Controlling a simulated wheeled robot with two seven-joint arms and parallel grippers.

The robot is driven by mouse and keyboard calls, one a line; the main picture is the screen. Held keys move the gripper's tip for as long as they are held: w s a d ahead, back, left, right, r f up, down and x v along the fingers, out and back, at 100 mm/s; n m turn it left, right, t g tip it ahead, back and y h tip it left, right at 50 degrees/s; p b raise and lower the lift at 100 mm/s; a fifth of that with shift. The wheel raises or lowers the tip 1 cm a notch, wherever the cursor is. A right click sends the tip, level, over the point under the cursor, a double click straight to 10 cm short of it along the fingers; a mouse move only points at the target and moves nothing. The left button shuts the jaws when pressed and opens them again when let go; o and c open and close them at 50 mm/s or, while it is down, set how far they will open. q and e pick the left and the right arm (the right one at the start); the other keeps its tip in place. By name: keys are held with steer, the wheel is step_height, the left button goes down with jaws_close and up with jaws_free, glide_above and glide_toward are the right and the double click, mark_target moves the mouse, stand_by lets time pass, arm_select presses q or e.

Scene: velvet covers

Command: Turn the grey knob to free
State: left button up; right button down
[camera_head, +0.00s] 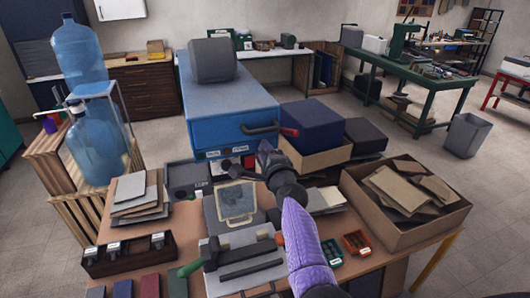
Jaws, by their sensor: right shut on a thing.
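The blue machine (228,115) stands on the wooden bench, with small labels along its lower front. My right arm, in a purple cover, reaches up from the bottom middle. My right gripper (266,152) is at the right part of the machine's lower front, just below a black handle (260,129) with a red end. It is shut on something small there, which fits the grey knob. The gripper hides the knob, so its pointer and setting cannot be read. My left gripper is not in view.
A cardboard box of brown sheets (405,198) stands to the right on the bench (352,268). Grey sheets (140,197) lie to the left, near large water bottles (95,150). A grey metal fixture (240,262) occupies the front middle.

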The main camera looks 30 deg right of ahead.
steer(key=shift+c, duration=1.8)
jaws_free()
steer(key=p+v, duration=0.1)
steer(key=v, duration=0.9)
steer(key=shift+p, duration=0.3)
steer(key=shift+d+f, duration=0.1)
steer(key=shift+d, duration=0.05)
